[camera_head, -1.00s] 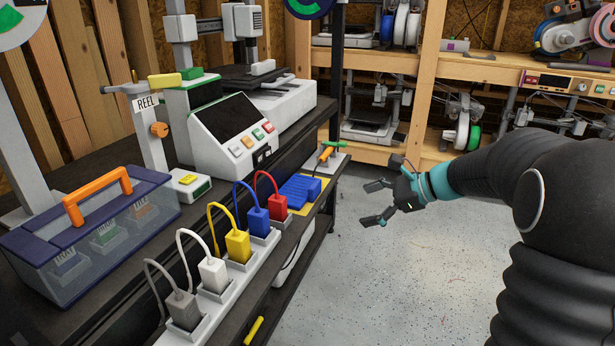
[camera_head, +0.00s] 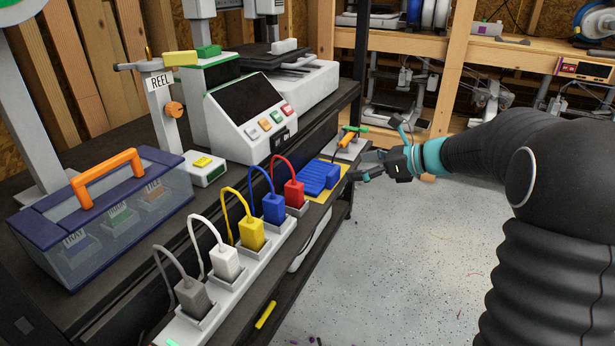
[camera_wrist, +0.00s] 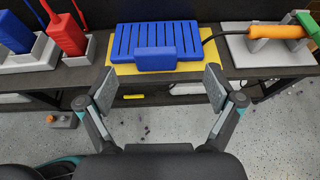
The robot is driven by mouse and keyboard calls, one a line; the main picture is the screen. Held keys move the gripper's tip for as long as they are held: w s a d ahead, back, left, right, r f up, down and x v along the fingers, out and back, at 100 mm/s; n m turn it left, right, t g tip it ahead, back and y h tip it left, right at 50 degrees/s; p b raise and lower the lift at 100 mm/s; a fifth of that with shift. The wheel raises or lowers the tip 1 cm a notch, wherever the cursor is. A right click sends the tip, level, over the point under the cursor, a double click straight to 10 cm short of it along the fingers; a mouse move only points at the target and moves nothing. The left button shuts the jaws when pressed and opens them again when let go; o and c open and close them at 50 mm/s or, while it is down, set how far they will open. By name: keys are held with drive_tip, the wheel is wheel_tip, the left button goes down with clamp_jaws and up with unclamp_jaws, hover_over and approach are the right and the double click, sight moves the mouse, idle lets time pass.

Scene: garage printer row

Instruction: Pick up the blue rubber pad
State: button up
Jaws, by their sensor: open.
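The blue rubber pad (camera_head: 320,177) is a ribbed blue slab with a raised block at its front edge. It lies on a yellow mat (camera_head: 322,195) at the edge of the dark bench. In the wrist view the pad (camera_wrist: 156,42) is at the top middle, ahead of my gripper. My gripper (camera_wrist: 160,90) is open and empty, its two fingers apart in front of the bench edge, with the pad's block between and beyond them. In the head view my gripper (camera_head: 362,166) is just right of the pad.
A power strip (camera_head: 225,285) with several coloured plugs runs along the bench edge, left of the pad. A soldering iron with an orange handle (camera_wrist: 280,31) rests on a grey stand to the right. A lidded box (camera_head: 100,220) stands further left.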

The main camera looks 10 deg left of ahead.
sight(337, 170)
drive_tip(key=shift+b+x, duration=0.3)
drive_tip(key=shift+x, duration=3.45)
drive_tip(key=shift+s+f, duration=0.1)
drive_tip(key=shift+s, duration=0.1)
drive_tip(key=c, duration=1.3)
